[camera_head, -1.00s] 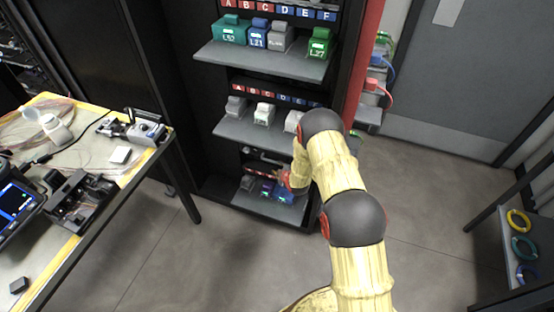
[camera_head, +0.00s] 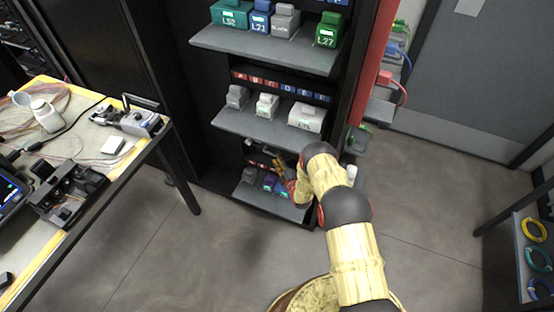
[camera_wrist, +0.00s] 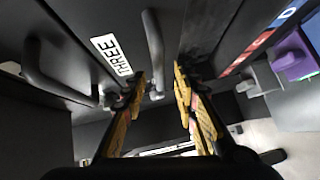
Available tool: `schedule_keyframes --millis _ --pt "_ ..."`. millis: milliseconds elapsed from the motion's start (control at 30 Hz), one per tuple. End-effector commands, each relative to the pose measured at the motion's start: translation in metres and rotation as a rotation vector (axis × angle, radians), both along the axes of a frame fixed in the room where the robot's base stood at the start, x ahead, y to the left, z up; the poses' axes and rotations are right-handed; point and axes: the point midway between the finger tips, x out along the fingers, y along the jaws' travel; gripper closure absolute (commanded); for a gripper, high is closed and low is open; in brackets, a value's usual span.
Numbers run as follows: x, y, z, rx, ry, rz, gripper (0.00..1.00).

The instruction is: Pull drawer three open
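Drawer three shows in the wrist view as a dark front with a white label reading THREE (camera_wrist: 111,54). A grey bar handle (camera_wrist: 152,45) stands just right of the label, and another bent handle (camera_wrist: 55,82) is to its left. My gripper (camera_wrist: 158,80) is open, its yellow fingers to either side of the near end of the bar handle. Whether either finger touches it I cannot tell. In the head view my gripper (camera_head: 281,167) is low at the cabinet, above the bottom shelf, and my arm hides part of that area.
The bottom shelf (camera_head: 262,199) holds purple and blue boxes close to my gripper. Above it are a middle shelf (camera_head: 255,128) with grey and white boxes and an upper shelf (camera_head: 265,44). A workbench (camera_head: 118,170) stands left; a rack with coiled cables (camera_head: 535,230) stands right. Floor between is clear.

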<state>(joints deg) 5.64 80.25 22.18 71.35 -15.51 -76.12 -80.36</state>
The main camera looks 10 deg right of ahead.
Motion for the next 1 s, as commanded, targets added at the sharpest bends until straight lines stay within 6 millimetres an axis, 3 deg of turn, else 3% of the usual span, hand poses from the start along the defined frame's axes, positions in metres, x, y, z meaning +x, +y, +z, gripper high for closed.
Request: schedule_keyframes --millis 200,500,1000 --pt "0.019 0.004 -0.004 0.000 0.000 0.001 0.71" --pt "0.021 0.004 -0.003 0.000 0.001 0.000 0.71" --pt "0.021 0.004 -0.003 0.001 0.001 0.000 0.99"
